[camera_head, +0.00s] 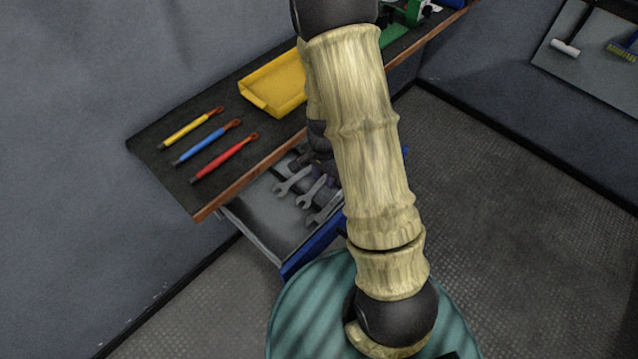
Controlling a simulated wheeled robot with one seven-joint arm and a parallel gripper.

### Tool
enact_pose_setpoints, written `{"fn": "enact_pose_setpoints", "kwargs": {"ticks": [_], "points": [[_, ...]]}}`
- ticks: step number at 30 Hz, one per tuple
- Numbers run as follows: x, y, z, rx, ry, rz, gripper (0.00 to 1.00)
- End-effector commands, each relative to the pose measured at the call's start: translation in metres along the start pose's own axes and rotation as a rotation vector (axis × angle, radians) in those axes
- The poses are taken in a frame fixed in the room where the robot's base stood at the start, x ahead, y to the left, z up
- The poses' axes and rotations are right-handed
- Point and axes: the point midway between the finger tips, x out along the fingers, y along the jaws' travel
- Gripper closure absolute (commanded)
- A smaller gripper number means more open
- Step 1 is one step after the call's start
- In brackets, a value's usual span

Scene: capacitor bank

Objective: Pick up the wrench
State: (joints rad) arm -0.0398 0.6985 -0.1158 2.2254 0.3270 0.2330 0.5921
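Several grey open-ended wrenches lie side by side in an open drawer (262,218) below the workbench. One wrench (292,183) is at the back, one (311,192) is in the middle, and another (324,214) is nearest the front. Their right ends are hidden behind my arm. My arm crosses the middle of the view from top to bottom. A dark part of it shows beside the wrenches, under the bench edge. My gripper's fingers cannot be made out, so I cannot tell whether it touches a wrench.
The workbench (165,165) overhangs the drawer with its brown front edge. On it lie a yellow tool (190,129), a blue tool (207,142), a red tool (224,158) and a yellow tray (272,86). Floor (490,210) at right is clear.

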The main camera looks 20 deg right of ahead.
Motion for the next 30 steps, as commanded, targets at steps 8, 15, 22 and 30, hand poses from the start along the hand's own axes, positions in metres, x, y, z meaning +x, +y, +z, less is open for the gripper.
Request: {"fn": "enact_pose_setpoints", "kwargs": {"ticks": [8,15,22,30], "points": [[0.0,0.0,0.0,0.0,0.0,0.0,1.0],[-0.004,0.0,0.0,0.0,0.001,-0.001,1.0],[-0.031,-0.001,0.0,-0.002,0.003,-0.004,1.0],[-0.084,-0.001,0.0,-0.002,0.003,-0.005,1.0]]}}
